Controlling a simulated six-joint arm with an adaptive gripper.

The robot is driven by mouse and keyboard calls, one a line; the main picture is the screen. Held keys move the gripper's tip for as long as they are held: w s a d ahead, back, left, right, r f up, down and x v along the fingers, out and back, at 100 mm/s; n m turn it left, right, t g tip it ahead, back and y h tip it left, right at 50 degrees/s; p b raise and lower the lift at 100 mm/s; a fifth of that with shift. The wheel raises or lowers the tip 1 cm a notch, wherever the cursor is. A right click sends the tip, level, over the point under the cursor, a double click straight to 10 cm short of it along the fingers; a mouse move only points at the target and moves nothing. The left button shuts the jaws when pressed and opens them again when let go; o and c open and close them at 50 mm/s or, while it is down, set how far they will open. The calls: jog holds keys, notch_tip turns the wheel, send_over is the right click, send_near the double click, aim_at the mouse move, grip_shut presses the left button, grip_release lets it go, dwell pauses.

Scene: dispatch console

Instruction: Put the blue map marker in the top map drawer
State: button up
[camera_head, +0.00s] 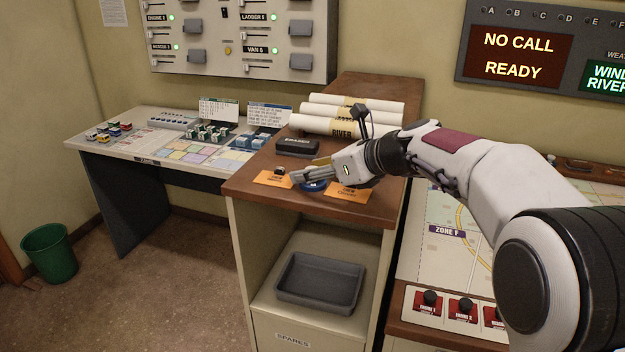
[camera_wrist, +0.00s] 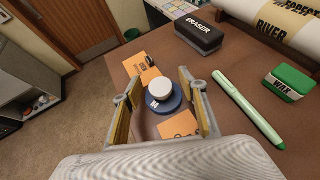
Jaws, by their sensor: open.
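The blue map marker (camera_wrist: 176,106), a round blue disc with a white knob, rests on the brown wooden top between two orange cards. In the head view the marker (camera_head: 314,185) shows only partly, beneath my gripper. My gripper (camera_head: 305,175) is open and low over the marker. In the wrist view my gripper (camera_wrist: 160,84) has one yellow-padded finger on each side of the marker, and no grip on it shows. I cannot make out a drawer marked as the top map drawer; the cabinet front shows an open bay and a panel labelled SPARES (camera_head: 292,341).
A black eraser (camera_wrist: 199,35), a green pen (camera_wrist: 248,108), a green box (camera_wrist: 288,82) and rolled maps (camera_head: 350,122) lie on the wooden top (camera_head: 250,188). A grey tray (camera_head: 318,304) sits in the open bay.

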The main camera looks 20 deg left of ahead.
dwell(0.4)
grip_shut()
jog(key=shift+r, duration=0.1)
jog(key=shift+r, duration=4.9)
